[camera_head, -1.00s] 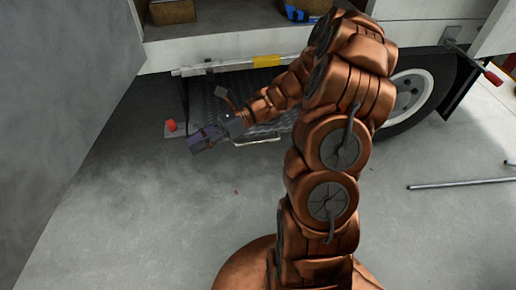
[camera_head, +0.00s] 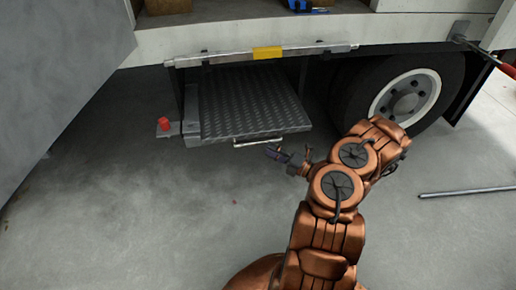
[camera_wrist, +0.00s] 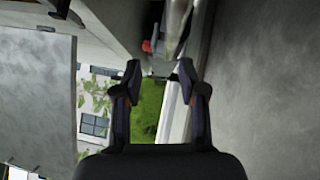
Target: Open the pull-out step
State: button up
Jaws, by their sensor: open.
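The pull-out step (camera_head: 250,98) is a dark grey, diamond-patterned plate under the truck's side, left of the wheel. Its thin metal handle (camera_head: 258,142) runs along the front edge.
A red knob (camera_head: 164,123) sits on the bracket left of the step. A bar with a yellow band (camera_head: 267,54) runs above it. The truck wheel (camera_head: 408,95) is to the right. A grey panel (camera_head: 60,75) stands at left. A metal rod (camera_head: 465,191) lies on the floor.

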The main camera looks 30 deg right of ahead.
aim_at(258, 143)
jog(key=shift+m+h, duration=0.3)
jog(key=shift+m, duration=0.2)
jog(key=shift+w+d+f+b+x, duration=0.1)
jog(key=shift+f+b+x, duration=0.2)
jog(key=shift+x, duration=0.8)
jog(key=shift+w+d+f+b+x, duration=0.15)
jog(key=shift+b+x, duration=0.2)
jog(key=shift+x, duration=0.8)
jog(key=shift+d+f+b+x, duration=0.15)
jog(key=shift+b+x, duration=0.2)
jog(key=shift+x, duration=0.75)
jog(key=shift+c, duration=0.3)
grip_shut()
